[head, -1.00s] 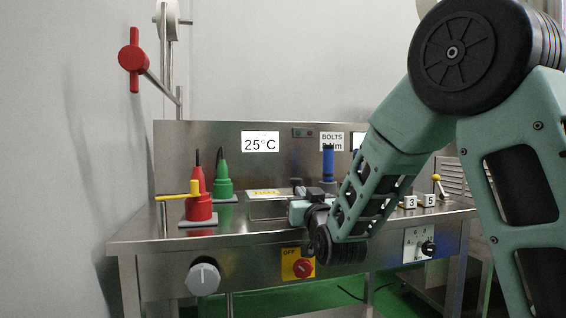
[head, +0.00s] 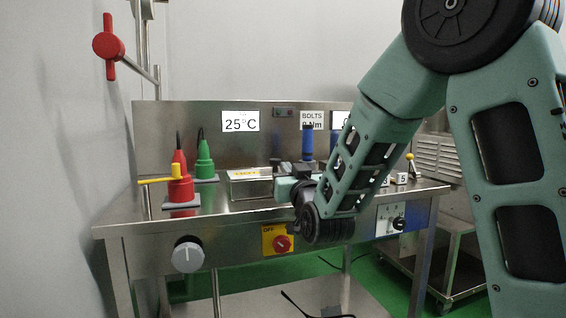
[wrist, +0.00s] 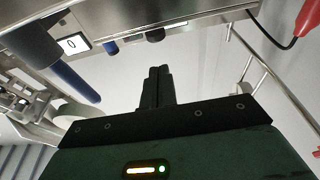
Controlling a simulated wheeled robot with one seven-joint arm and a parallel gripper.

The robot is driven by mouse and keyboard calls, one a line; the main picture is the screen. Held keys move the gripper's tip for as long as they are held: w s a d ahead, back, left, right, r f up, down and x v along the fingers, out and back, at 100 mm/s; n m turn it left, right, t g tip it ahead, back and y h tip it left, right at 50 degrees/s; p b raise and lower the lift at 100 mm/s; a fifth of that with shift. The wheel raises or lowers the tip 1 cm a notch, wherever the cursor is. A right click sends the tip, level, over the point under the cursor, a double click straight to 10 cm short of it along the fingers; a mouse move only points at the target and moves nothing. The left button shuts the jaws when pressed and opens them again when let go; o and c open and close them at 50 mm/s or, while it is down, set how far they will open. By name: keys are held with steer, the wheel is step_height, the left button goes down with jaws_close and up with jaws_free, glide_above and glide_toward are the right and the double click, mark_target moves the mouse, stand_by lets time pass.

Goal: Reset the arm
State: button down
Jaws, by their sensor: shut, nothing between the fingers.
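My gripper (wrist: 155,88) shows in the wrist view with its two dark fingers together and nothing between them. In the head view my bent green arm (head: 375,145) reaches from the right over the front of the steel bench (head: 250,218). The fingers are hidden there behind the wrist. A blue handle (head: 307,143) stands upright behind the wrist, and a blue rod also shows at the left of the wrist view (wrist: 72,80).
Red (head: 180,188) and green (head: 204,160) cone-topped devices stand at the bench's left. A grey knob (head: 188,254) and a red-on-yellow switch (head: 280,243) are on the front. A red lever handle (head: 108,46) is at upper left. A steel cart (head: 445,250) stands right.

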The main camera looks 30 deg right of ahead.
steer(key=s+a+f+n+g+y, duration=0.2)
steer(key=s+a+f+g+y, duration=0.25)
steer(key=a+f, duration=0.35)
steer(key=s+a+f+n+g+y, duration=0.25)
steer(key=s+a+f+g, duration=0.3)
steer(key=a, duration=0.45)
steer(key=s+a+f+n+g+h, duration=0.1)
steer(key=s+f+n+g, duration=0.15)
steer(key=s, duration=0.55)
steer(key=s+a+f+n+g, duration=0.15)
steer(key=s+g, duration=0.25)
steer(key=s, duration=0.4)
steer(key=s+a+f+n+g+h, duration=0.1)
steer(key=s+f+g, duration=0.2)
steer(key=s, duration=0.4)
step_height(320, 180, up, 34)
steer(key=s+p, duration=0.1)
steer(key=p, duration=3.3)
steer(key=shift+s+d+g, duration=0.15)
steer(key=shift+s+g, duration=0.25)
steer(key=shift+g, duration=0.05)
